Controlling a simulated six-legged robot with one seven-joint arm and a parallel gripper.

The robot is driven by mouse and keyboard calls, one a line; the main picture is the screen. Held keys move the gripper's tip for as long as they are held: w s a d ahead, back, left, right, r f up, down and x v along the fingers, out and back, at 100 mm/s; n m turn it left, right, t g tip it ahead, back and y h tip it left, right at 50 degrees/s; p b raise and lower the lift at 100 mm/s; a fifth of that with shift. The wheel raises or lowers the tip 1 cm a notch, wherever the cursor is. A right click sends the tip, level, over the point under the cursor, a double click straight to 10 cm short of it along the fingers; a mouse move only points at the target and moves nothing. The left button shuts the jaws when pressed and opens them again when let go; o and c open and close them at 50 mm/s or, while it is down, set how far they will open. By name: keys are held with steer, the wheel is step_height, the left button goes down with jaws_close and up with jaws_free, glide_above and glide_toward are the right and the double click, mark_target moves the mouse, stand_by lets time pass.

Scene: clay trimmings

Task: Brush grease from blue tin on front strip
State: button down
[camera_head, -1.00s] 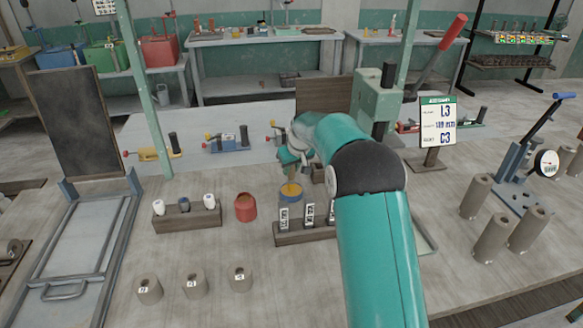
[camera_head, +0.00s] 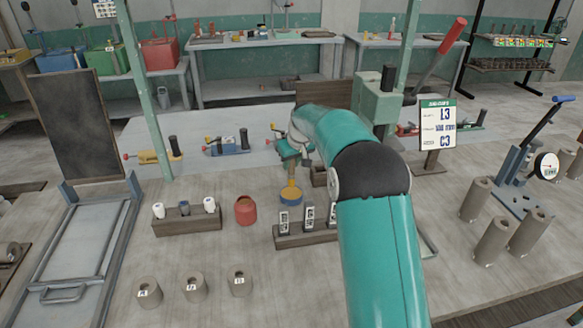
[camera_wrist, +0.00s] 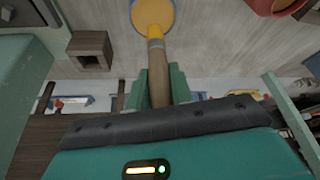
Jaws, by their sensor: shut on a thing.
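The blue tin (camera_head: 291,196) with yellow grease stands on the table near the middle in the head view. It also shows at the top of the wrist view (camera_wrist: 137,18). My gripper (camera_head: 290,156) is above and behind the tin. In the wrist view its green fingers (camera_wrist: 158,90) are shut on the wooden handle of a brush (camera_wrist: 157,70). The brush's yellow end overlaps the tin's grease in that view; I cannot tell whether it touches. I cannot clearly pick out the front strip.
A red pot (camera_head: 246,211) stands left of the tin. A wooden rack (camera_head: 300,236) with upright labelled pieces is just in front of it. A small wooden box (camera_head: 319,177) and a green press (camera_head: 377,108) stand to the right. Several grey cylinders are nearer me.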

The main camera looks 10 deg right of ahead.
steer(key=shift+r, duration=1.75)
